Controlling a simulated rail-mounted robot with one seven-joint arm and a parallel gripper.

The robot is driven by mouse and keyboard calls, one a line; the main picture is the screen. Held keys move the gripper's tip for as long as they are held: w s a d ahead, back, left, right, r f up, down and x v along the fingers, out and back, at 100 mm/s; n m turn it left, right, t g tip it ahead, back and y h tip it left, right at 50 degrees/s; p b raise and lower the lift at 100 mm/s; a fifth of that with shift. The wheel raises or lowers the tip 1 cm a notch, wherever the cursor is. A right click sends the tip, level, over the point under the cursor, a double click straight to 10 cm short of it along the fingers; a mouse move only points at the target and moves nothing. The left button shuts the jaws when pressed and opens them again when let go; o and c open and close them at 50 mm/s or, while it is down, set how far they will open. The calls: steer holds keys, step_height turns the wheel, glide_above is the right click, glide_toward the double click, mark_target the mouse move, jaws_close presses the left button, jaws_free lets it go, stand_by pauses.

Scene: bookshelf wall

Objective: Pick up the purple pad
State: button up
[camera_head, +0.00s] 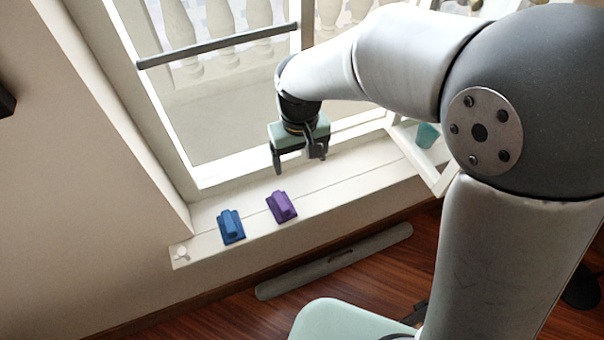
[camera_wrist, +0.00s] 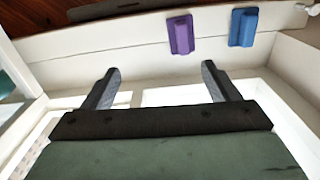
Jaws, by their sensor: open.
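The purple pad (camera_head: 281,207) lies on the white window sill, to the right of the blue pad (camera_head: 231,227) in the head view. It has a raised ridge along its middle. My gripper (camera_head: 298,166) is open and empty above the sill, beyond the purple pad on the window side and apart from it. In the wrist view the purple pad (camera_wrist: 181,35) lies ahead of my two spread fingers (camera_wrist: 160,85), and the blue pad (camera_wrist: 243,27) is to its right. Nothing is between the fingers and the purple pad there.
The white sill (camera_head: 335,190) has free room right of the purple pad. A small white knob (camera_head: 182,252) is at its left end. A grey bar (camera_head: 218,46) crosses the window. A teal cup-like thing (camera_head: 427,135) is at the right. A long grey piece (camera_head: 335,262) lies below the sill.

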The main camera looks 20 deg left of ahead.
steer(key=n, duration=0.1)
glide_above(280, 200)
step_height(280, 200, down, 4)
steer(key=f, duration=0.5)
steer(key=f+b, duration=0.1)
steer(key=f, duration=0.4)
steer(key=shift+a+f, duration=0.2)
steer(key=shift+f, duration=0.2)
steer(key=shift+d+f, duration=0.15)
steer(key=shift+f, duration=1.3)
steer(key=shift+d+f, duration=0.1)
steer(key=shift+f, duration=1.3)
steer(key=c, duration=1.1)
